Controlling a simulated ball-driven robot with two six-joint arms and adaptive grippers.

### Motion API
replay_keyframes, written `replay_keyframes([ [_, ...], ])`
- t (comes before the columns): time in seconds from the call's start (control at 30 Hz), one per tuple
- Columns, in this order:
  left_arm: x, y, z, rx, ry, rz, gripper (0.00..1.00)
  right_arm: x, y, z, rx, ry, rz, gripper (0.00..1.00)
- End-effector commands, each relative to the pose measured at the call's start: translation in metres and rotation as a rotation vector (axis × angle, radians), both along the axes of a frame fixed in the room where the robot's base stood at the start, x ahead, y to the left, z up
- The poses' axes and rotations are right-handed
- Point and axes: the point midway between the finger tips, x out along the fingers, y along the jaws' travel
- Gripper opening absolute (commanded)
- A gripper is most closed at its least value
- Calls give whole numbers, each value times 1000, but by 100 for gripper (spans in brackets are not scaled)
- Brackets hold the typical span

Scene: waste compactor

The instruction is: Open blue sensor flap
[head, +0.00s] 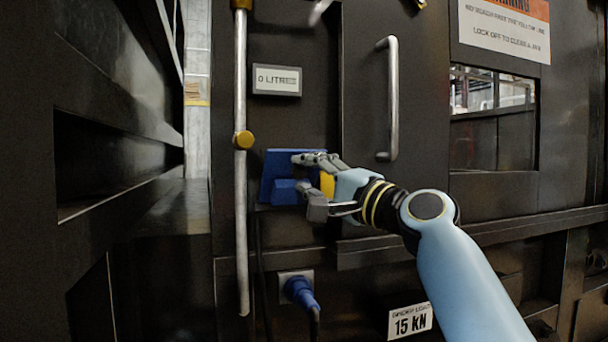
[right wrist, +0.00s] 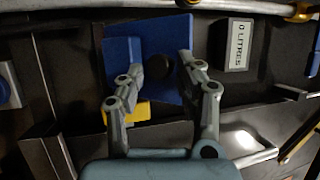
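The blue sensor flap (head: 272,168) is on the dark front of the compactor, with a brighter blue block (head: 284,192) low on it and a yellow part (head: 327,185) beside it. My right gripper (head: 300,173) is in front of it, one finger above the other, with the fingers apart. My left gripper is out of view.
A vertical grey bar (head: 241,200) with yellow fittings stands left of the flap. A "0 LITRES" display (head: 277,80) is above, a blue plug (head: 300,292) below, and a silver door handle (head: 392,98) to the upper right. A ledge (head: 460,232) runs right.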

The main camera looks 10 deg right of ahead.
Motion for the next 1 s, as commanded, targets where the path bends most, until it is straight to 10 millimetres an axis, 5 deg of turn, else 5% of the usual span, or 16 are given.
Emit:
replay_keyframes([
  [0.5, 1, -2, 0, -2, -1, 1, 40, -80, -54, -24, -4, 2, 0, 36],
  [0.87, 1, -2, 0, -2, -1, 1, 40, -86, -57, -24, -1, 2, 2, 36],
  [1.0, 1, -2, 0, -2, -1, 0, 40, -86, -57, -25, -1, 2, 2, 17],
])
